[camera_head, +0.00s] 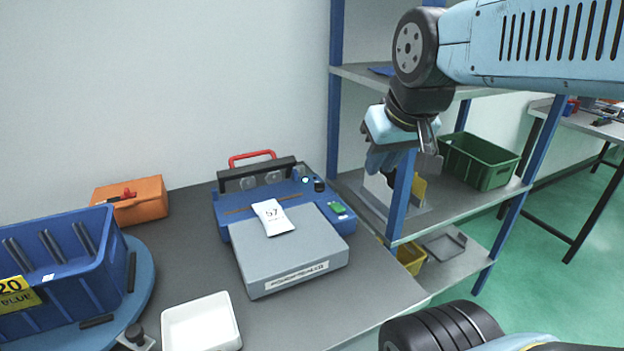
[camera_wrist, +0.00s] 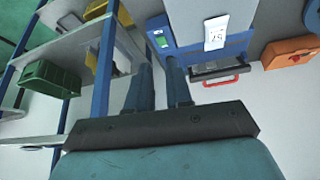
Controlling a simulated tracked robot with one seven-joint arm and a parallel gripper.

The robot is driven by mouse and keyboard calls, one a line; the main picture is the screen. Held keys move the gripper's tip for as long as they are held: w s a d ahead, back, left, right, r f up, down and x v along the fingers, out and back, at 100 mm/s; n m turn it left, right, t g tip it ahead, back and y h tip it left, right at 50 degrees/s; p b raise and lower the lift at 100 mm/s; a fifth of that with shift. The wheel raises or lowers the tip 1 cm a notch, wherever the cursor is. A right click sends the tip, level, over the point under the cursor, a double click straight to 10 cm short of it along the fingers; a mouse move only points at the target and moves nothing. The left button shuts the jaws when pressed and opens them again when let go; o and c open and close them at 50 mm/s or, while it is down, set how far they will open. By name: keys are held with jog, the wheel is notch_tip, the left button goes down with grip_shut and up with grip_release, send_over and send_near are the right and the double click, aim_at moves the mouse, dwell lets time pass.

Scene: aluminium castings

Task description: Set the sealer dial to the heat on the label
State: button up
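The sealer (camera_head: 226,216) is a blue machine with a grey front plate, a black bar and a red handle, standing on the grey table. A small black knob, seemingly the dial (camera_head: 319,185), sits at its back right corner; its setting is too small to read. A white packet (camera_head: 273,217) marked 57 lies on the sealer; it shows upside down in the wrist view (camera_wrist: 216,32). My gripper (camera_head: 378,170) is in the air right of the sealer, apart from the dial. In the wrist view its two fingers (camera_wrist: 158,66) stand apart with nothing between them.
A blue shelf rack (camera_head: 400,200) with a green crate (camera_head: 482,160) stands close to my gripper. A white tray (camera_head: 201,324), a blue bin (camera_head: 70,262) on a round blue stand and an orange case (camera_head: 130,200) are left of or before the sealer.

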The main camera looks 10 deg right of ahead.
jog(key=o, duration=0.3)
jog(key=w+r+n+g, duration=0.1)
jog(key=w+n, duration=0.2)
jog(key=w, duration=0.4)
jog(key=shift+a+n, duration=0.25)
jog(key=shift+n, duration=0.05)
jog(key=n+g, duration=0.4)
jog(key=n, duration=0.8)
send_over(317, 182)
notch_tip(317, 182, down, 9)
notch_tip(317, 182, down, 14)
jog(key=shift+w+r, duration=0.1)
jog(key=shift+r, duration=0.05)
grip_shut()
